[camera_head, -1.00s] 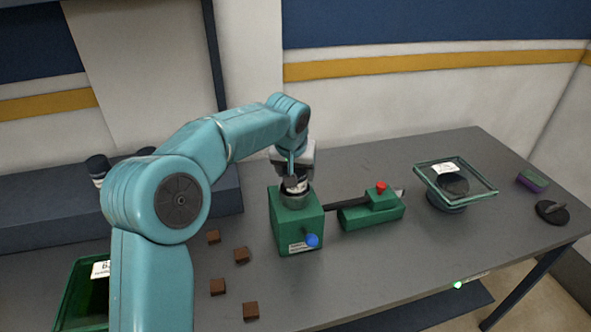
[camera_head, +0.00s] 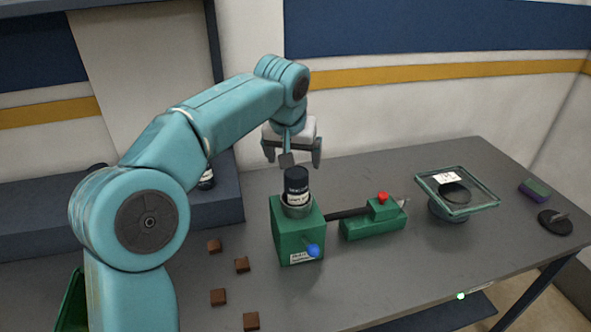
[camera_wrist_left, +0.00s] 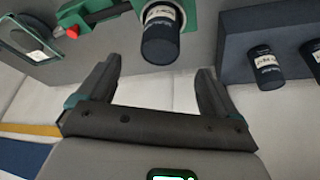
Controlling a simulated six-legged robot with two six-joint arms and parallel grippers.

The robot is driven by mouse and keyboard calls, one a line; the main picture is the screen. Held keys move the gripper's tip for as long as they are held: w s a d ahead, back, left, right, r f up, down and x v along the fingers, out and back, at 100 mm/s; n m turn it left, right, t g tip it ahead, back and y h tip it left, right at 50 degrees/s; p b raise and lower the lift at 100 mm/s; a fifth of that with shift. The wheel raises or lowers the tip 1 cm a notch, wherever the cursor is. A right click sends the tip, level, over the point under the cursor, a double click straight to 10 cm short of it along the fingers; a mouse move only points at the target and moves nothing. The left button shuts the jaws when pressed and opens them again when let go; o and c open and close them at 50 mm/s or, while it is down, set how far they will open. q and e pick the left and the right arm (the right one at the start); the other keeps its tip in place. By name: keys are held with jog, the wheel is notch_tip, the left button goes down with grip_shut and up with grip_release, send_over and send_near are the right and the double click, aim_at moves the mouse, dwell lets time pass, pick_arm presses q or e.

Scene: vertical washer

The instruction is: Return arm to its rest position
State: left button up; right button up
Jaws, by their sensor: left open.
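My left gripper (camera_head: 292,153) is open and empty above a dark bottle with a white label (camera_head: 297,187). The bottle stands upright in the round holder on top of the green box (camera_head: 297,238), which has a blue knob. In the left wrist view the two fingers (camera_wrist_left: 153,85) are spread apart, and the bottle (camera_wrist_left: 160,42) shows beyond them, clear of both fingers. My right gripper is in neither view.
A green unit with a red button (camera_head: 375,220) joins the box by a dark bar. A glass-topped stand (camera_head: 457,190) is at right. Several brown blocks (camera_head: 241,264) lie front left. A dark shelf (camera_head: 228,200) with more bottles (camera_wrist_left: 263,68) runs along the back left.

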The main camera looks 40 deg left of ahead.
pick_arm(q)
jog(key=shift+v, duration=1.1)
jog(key=shift+w, duration=0.1)
jog(key=shift+d, duration=0.15)
